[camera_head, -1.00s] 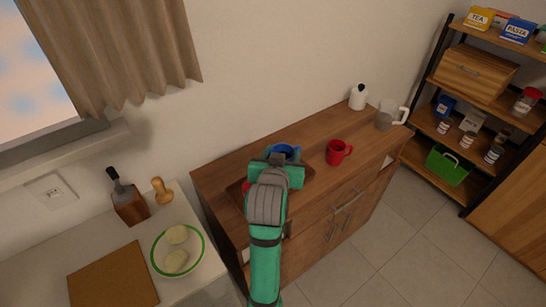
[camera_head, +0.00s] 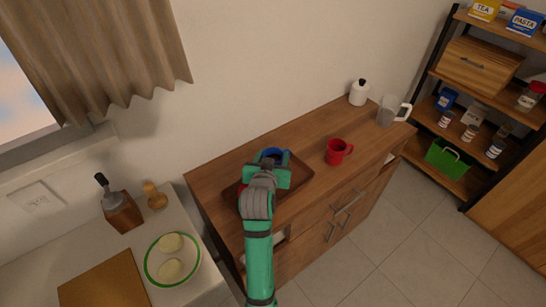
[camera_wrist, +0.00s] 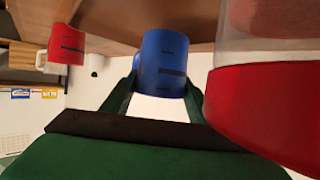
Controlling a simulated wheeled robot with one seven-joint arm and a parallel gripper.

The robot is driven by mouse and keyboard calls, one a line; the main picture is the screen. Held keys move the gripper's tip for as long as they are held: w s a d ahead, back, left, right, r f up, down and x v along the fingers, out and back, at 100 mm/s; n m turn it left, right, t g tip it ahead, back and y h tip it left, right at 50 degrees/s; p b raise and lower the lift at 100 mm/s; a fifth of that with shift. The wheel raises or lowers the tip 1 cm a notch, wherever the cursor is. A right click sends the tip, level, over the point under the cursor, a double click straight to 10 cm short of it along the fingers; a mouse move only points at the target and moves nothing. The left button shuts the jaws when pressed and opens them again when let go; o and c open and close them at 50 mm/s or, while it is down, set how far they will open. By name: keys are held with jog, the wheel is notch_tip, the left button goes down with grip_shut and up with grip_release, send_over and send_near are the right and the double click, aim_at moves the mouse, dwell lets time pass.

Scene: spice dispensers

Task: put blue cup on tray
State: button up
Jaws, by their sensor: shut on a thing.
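The blue cup (camera_head: 272,153) is in my gripper over the far part of the brown tray (camera_head: 302,173), which lies on the wooden cabinet. In the wrist view the blue cup (camera_wrist: 163,62) sits between the two fingers of my gripper (camera_wrist: 163,85), which is shut on it. That view is upside down, with brown wood close to the cup's base. I cannot tell whether the cup touches the tray. My wrist and arm hide much of the tray.
A red-lidded jar (camera_wrist: 265,110) is close beside the cup; a red bit (camera_head: 242,188) shows left of my wrist. A red mug (camera_head: 337,152), a grey pitcher (camera_head: 387,111) and a white jar (camera_head: 359,93) stand on the cabinet (camera_head: 310,133) to the right.

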jog(key=shift+s+a+f, duration=0.1)
jog(key=shift+s+f, duration=0.05)
jog(key=shift+f, duration=0.25)
jog(key=shift+f, duration=0.1)
jog(key=shift+f, duration=0.2)
